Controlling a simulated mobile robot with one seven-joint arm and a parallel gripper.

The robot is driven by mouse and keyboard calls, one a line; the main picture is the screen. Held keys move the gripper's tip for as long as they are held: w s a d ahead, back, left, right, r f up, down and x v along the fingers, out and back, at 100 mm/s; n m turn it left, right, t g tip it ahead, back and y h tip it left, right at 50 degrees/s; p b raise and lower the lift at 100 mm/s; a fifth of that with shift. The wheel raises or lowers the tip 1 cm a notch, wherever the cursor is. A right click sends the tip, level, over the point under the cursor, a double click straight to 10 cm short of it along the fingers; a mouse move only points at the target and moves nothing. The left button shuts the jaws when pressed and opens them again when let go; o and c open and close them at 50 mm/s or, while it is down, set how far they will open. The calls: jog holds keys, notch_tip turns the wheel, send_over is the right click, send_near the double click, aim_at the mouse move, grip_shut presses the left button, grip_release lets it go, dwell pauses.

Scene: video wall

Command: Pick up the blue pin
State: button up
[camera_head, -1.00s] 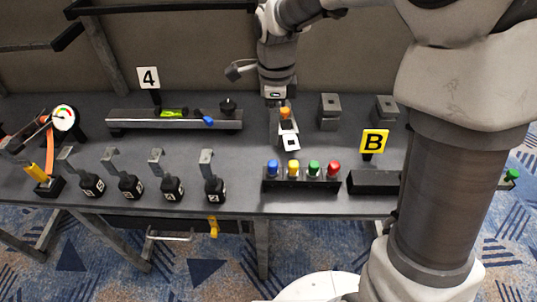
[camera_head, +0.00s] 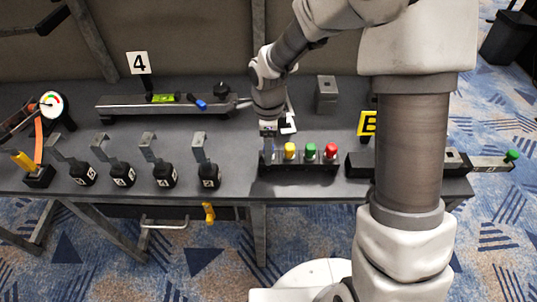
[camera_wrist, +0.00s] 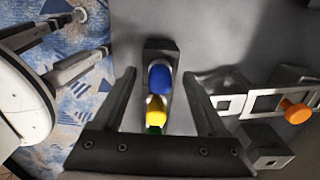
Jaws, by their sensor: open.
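The blue pin (camera_wrist: 160,77) stands at the end of the pin rack (camera_head: 298,167), beside the yellow pin (camera_wrist: 157,108). My gripper (camera_head: 268,148) is above the left end of the rack, pointing down. In the wrist view my gripper (camera_wrist: 159,75) is open, with one finger on each side of the blue pin and gaps between. In the head view the gripper mostly hides the blue pin. I cannot tell how far the fingertips are above the rack.
The yellow, green (camera_head: 311,150) and red (camera_head: 331,151) pins stand in the same rack. An orange knob on a white bracket (camera_wrist: 295,112) lies behind it. Several black blocks with metal arms (camera_head: 209,175) stand to the left.

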jog(key=shift+f, duration=0.7)
jog(key=shift+c, duration=0.3)
grip_shut()
jog(key=shift+r, duration=0.15)
notch_tip(320, 180, up, 10)
jog(key=shift+f+p, duration=0.1)
jog(key=shift+p, duration=0.8)
